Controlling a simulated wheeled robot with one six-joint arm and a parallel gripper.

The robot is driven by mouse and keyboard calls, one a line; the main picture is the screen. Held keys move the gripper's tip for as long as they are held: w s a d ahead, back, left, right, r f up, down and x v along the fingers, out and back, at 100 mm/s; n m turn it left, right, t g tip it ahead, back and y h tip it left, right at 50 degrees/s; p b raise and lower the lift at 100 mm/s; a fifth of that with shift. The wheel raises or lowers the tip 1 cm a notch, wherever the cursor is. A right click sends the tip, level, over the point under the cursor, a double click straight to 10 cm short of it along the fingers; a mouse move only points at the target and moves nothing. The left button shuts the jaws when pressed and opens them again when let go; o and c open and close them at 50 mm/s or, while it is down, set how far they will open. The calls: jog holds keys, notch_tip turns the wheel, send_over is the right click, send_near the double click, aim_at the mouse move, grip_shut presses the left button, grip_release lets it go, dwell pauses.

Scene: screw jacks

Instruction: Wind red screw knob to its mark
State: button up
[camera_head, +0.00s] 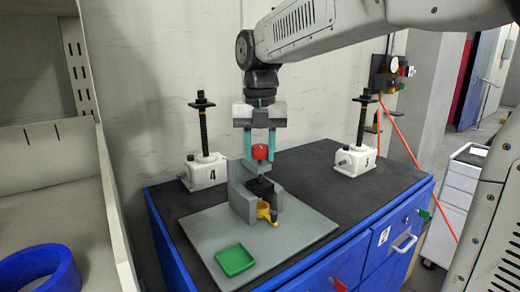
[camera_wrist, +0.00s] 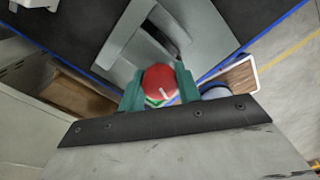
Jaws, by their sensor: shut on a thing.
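The red screw knob (camera_head: 260,151) sits at the top of the grey fixture (camera_head: 240,192) on the cabinet top. In the wrist view the red knob (camera_wrist: 160,82) shows a pale line on its face and some green and white at its lower edge. My gripper (camera_head: 259,148) points down from above, its teal fingers on both sides of the knob. In the wrist view my gripper (camera_wrist: 160,88) is shut on the knob. I cannot make out the mark for certain. A yellow part (camera_head: 265,210) is at the front of the fixture, below the knob.
A green tray (camera_head: 234,260) lies on the grey base plate (camera_head: 300,238), front left. White screw jacks stand at the back left (camera_head: 207,173) and back right (camera_head: 355,160), with tall black screws. A blue ring (camera_head: 40,268) is at the far left.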

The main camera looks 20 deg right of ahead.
jog(key=shift+f, duration=0.15)
jog(key=o, duration=1)
jog(key=shift+c, duration=0.2)
notch_tip(320, 180, up, 8)
jog(key=shift+s, duration=0.1)
